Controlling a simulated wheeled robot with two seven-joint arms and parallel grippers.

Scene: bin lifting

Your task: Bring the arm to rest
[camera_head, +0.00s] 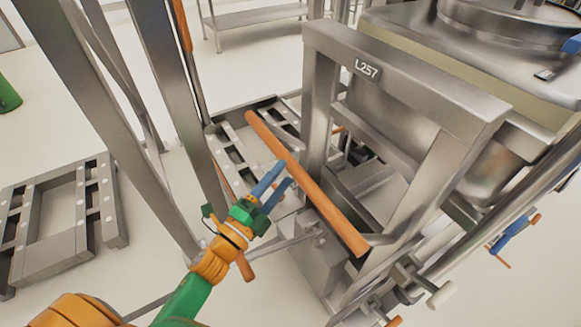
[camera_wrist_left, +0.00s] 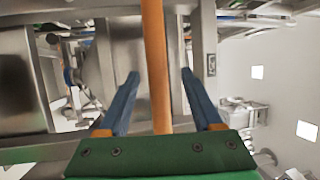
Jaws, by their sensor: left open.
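My left arm, green and orange, reaches in from the bottom left in the head view. Its left gripper (camera_head: 285,174) has two blue fingers, spread apart, close to the left side of a long orange bar (camera_head: 310,190). The bar slants across the front of a steel lifting frame (camera_head: 410,85) marked L257. In the left wrist view the open fingers (camera_wrist_left: 160,74) stand on either side of the orange bar (camera_wrist_left: 155,60) in the picture. I cannot tell whether the bar lies between them or beyond them. No contact is clear. My right gripper does not show.
A large steel bin (camera_head: 490,100) stands behind the frame at the right. Tall steel posts (camera_head: 175,90) rise at the left, near the arm. A slotted steel pallet (camera_head: 60,220) lies on the left floor. Pale open floor shows around the pallet.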

